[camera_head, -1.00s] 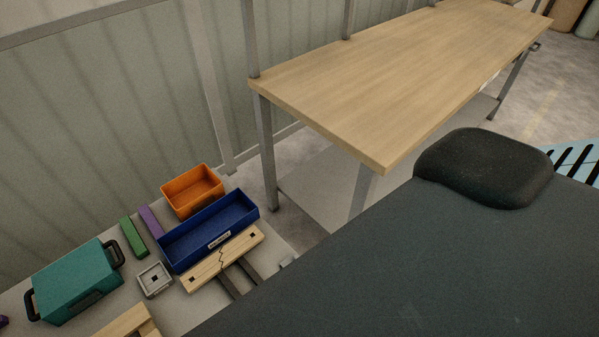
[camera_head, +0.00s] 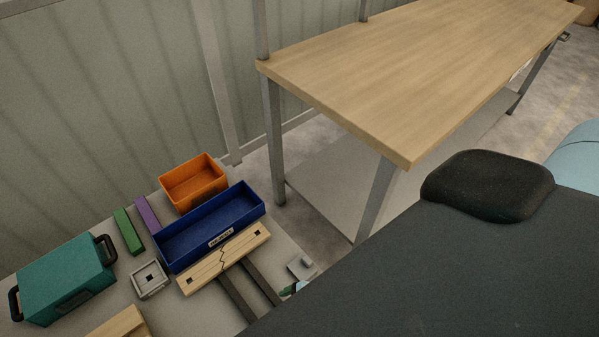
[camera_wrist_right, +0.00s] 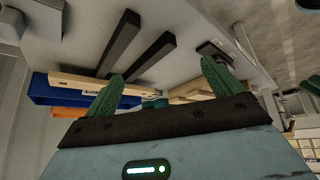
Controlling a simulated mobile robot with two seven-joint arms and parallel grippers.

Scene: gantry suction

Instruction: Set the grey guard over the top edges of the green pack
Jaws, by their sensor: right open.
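I cannot pick out the green pack for certain; a teal-green case (camera_head: 66,277) with dark handles lies at the lower left of the head view, and a slim green block (camera_head: 128,231) lies behind it. No part is clearly the grey guard; a small square grey frame (camera_head: 149,279) with a dark centre hole sits right of the case. My right gripper (camera_wrist_right: 163,82) is open in the right wrist view, its green fingers wide apart with nothing between them. It appears apart from the parts on the bench. My left gripper is out of view.
A long wooden table (camera_head: 400,75) behind is bare.

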